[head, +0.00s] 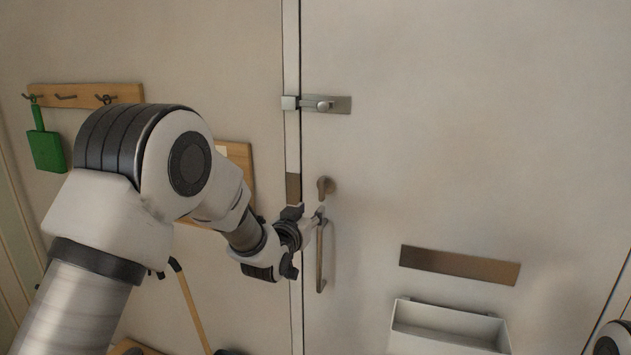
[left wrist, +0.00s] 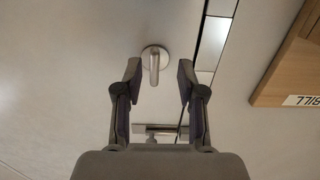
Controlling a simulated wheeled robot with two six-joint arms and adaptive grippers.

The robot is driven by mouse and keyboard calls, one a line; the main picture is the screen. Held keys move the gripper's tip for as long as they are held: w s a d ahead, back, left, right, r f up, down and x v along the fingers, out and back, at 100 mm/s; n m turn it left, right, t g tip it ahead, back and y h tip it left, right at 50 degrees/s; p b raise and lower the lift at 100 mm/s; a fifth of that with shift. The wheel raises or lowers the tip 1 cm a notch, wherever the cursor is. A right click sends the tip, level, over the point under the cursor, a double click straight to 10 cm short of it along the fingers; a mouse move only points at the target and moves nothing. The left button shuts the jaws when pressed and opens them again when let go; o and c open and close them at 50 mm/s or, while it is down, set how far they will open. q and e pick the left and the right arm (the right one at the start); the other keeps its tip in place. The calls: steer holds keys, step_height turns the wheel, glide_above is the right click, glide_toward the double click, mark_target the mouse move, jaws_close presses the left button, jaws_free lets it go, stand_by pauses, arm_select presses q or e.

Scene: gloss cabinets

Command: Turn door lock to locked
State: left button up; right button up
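The door lock is a small metal thumb turn on a round plate (head: 325,186), on the white door just right of its left edge and above the pull handle (head: 320,258). In the left wrist view the thumb turn (left wrist: 154,66) stands upright in the picture, between and slightly beyond the fingertips. My left gripper (head: 314,215) is at the door edge, just below the thumb turn in the head view. Its fingers (left wrist: 160,72) are spread, with gaps either side of the turn. My right gripper is out of view.
A slide bolt (head: 322,104) is higher on the door. A brown slot plate (head: 459,265) and a white open box (head: 449,327) are lower right. A wooden hook rail (head: 84,95) with a green dustpan (head: 46,150) hangs left. A wooden board (left wrist: 293,62) is beside the door.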

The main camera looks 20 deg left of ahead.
mark_target(319, 185)
arm_select(q)
step_height(319, 185, up, 5)
steer(key=shift+t, duration=0.3)
steer(key=w, duration=0.2)
steer(key=w+p, duration=0.1)
steer(key=w, duration=0.1)
steer(key=w+p, duration=0.1)
steer(key=w, duration=0.2)
steer(key=shift+d+f, duration=0.25)
steer(key=shift+f, duration=0.1)
steer(key=shift+w+d, duration=0.1)
steer(key=shift+w, duration=0.05)
steer(key=shift+d, duration=0.2)
steer(key=shift+a, duration=0.1)
jaws_close()
